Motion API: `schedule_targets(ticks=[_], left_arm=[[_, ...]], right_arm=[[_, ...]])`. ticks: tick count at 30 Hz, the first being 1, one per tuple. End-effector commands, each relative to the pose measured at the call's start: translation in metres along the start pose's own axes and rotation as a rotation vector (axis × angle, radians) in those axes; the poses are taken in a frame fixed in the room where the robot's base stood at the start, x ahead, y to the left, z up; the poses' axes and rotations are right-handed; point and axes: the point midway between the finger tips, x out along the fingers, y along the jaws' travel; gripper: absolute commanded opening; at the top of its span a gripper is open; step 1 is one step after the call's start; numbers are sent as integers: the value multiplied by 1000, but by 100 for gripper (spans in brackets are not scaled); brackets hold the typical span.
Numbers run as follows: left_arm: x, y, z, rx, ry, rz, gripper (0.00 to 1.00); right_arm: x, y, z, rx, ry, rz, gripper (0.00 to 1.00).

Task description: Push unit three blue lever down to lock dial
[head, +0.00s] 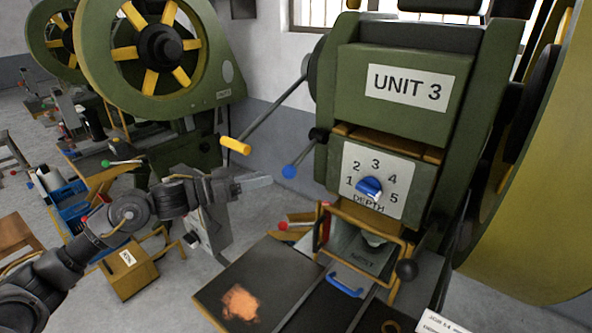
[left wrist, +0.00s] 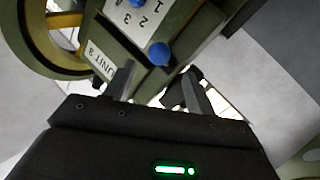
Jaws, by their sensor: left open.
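The green press labelled UNIT 3 (head: 408,88) stands at the right in the head view. Its blue-tipped lever (head: 290,171) sticks out to the left and slopes down from a black joint. The blue depth dial (head: 369,187) sits on a white plate numbered 1 to 5. My left gripper (head: 262,181) is just left of the blue lever knob and appears apart from it. In the left wrist view, the blue knob (left wrist: 159,54) shows beyond and between the open, empty fingers (left wrist: 157,82). My right gripper is not in view.
A yellow-handled lever (head: 236,145) juts out left above the blue one. A yellow guard frame (head: 362,222) and a dark bed (head: 245,285) lie below the dial. Another green press (head: 165,50) with a yellow-spoked wheel stands behind left.

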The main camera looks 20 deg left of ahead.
Motion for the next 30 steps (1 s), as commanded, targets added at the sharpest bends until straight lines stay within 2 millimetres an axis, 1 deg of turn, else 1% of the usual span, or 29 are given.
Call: schedule_targets(ticks=[5, 12, 15, 18, 23, 30], left_arm=[[26, 2, -3, -1, 2, 3, 55], [71, 2, -4, 0, 3, 1, 55], [86, 1, -3, 1, 3, 0, 55], [96, 1, -2, 0, 2, 0, 55], [104, 1, 0, 3, 1, -1, 55], [104, 0, 0, 3, 1, -1, 55]], right_arm=[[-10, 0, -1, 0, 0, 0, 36], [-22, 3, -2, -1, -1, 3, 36], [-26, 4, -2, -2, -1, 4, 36], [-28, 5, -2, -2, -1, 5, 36], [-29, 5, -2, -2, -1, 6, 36], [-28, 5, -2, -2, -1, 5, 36]])
